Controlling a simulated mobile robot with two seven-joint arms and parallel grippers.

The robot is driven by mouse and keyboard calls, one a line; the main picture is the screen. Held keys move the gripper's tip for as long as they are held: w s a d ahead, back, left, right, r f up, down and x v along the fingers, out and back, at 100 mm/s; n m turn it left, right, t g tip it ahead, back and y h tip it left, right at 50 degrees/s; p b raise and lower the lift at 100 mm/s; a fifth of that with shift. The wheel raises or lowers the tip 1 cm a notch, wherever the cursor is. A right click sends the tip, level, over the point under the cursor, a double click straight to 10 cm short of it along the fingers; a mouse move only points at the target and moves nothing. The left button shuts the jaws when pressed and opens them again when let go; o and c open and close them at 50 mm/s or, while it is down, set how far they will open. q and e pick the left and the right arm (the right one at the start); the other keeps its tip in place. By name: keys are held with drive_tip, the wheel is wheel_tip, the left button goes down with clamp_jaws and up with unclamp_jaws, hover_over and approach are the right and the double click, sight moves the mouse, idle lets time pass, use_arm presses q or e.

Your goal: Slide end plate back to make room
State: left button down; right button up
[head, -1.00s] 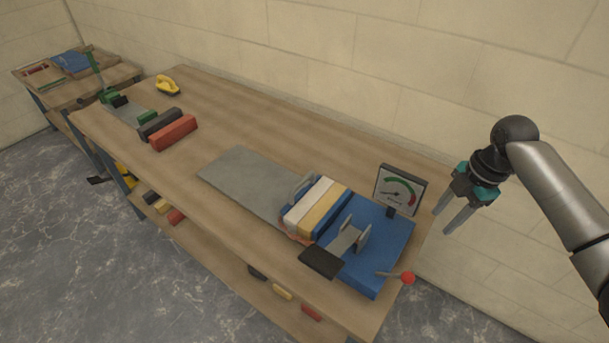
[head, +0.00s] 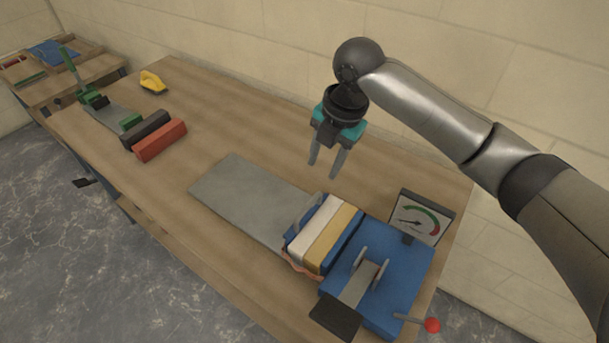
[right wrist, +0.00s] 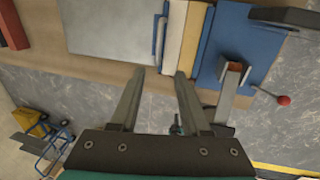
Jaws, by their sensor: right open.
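The blue end plate (head: 296,246) with a grey handle (head: 306,211) stands on the grey flat bed (head: 245,203), at the left face of a white slab (head: 312,240) and a yellow slab (head: 332,242). A blue machine body (head: 395,275) is on their right. My right gripper (head: 323,172) is open and empty, fingers down, above and behind the end plate. In the right wrist view its fingers (right wrist: 160,73) appear just below the handle (right wrist: 159,42) in the picture, apart from it. My left gripper is not in view.
A dial gauge (head: 421,218) stands at the machine's back, and a red-knobbed lever (head: 432,325) at its front right. The bed left of the end plate is bare. Red (head: 160,140) and black (head: 145,130) blocks and a yellow-handled tool (head: 152,82) lie farther left.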

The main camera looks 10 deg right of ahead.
approach(309, 204)
drive_tip(key=f, duration=0.2)
drive_tip(key=f+b, duration=0.1)
drive_tip(key=f, duration=0.1)
drive_tip(key=w+a+f, duration=0.1)
drive_tip(key=f, duration=0.2)
drive_tip(key=shift+b, duration=0.35)
drive_tip(key=shift+a+f, duration=0.1)
drive_tip(key=shift+f, duration=0.3)
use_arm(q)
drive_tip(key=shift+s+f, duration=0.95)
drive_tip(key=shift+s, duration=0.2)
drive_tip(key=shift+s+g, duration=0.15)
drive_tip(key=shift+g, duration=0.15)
use_arm(e)
drive_tip(key=shift+c, duration=0.4)
clamp_jaws()
